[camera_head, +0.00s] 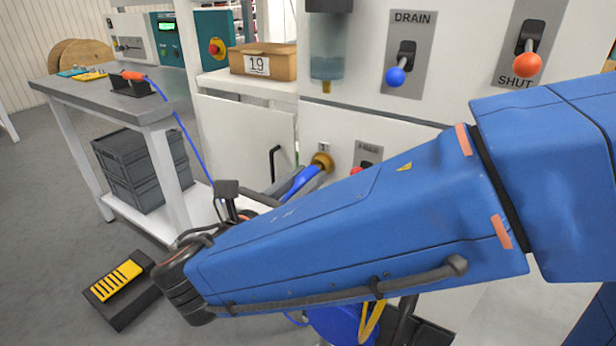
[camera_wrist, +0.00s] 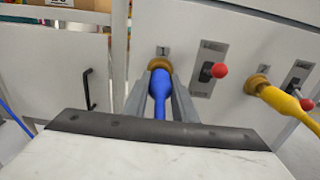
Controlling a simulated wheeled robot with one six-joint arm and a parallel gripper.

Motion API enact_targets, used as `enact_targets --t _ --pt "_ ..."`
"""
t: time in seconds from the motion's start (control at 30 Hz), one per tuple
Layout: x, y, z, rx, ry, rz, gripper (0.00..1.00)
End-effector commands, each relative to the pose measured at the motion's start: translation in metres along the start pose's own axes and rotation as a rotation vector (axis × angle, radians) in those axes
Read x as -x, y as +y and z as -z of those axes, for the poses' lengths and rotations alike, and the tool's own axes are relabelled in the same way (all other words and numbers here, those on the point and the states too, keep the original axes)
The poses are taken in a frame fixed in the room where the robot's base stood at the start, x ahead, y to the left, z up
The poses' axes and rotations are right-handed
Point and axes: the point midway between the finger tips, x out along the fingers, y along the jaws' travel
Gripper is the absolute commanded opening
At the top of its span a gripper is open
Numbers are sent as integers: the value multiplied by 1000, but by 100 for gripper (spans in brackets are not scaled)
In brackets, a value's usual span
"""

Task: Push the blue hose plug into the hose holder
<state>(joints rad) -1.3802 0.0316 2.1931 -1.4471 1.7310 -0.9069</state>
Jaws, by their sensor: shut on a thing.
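The blue hose plug (camera_head: 300,183) lies in my gripper at a brass hose holder (camera_head: 321,161) on the white machine front. In the wrist view the blue plug (camera_wrist: 160,88) lies between the two grey fingers of my gripper (camera_wrist: 160,82), which is shut on it. Its front end meets the brass holder (camera_wrist: 160,64), under a small label. How deep it sits inside cannot be told. My blue arm hides much of the gripper in the head view.
A yellow plug (camera_wrist: 282,102) sits at a second brass holder (camera_wrist: 257,82) on the right. Red-knobbed lever (camera_wrist: 219,70) stands between them. A cabinet door with a black handle (camera_wrist: 88,90) is at left. A grey workbench (camera_head: 120,98) and a black-and-yellow floor block (camera_head: 118,286) stand left.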

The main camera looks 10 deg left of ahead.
Motion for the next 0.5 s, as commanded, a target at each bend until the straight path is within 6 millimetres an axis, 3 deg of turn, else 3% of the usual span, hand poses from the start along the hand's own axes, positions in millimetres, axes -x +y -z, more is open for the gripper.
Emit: enact_targets --t 0.5 --pt "11 0 0 0 0 -1 0"
